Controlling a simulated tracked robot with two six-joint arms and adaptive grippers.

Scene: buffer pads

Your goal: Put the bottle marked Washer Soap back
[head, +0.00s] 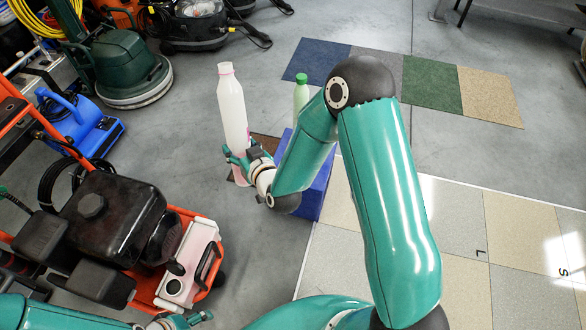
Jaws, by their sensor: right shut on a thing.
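A tall white bottle (232,108) with a pinkish cap is upright with a slight tilt, held by my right gripper (236,160). The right gripper is shut around its lower part, and its base shows below the fingers. I cannot read any marking on it, so I cannot tell if it is the Washer Soap. A pale green bottle with a green cap (301,92) stands behind my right arm, its lower part hidden. A blue box (318,185) is partly hidden by the same arm. My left gripper (190,321) shows only in part at the bottom edge; its opening is unclear.
An orange cart (206,217) with a black engine and a pinkish-white container (187,262) stands at lower left. A blue machine (82,130) and a green floor machine (125,70) stand behind it. Colored floor tiles (432,85) lie at the back. Grey floor between is clear.

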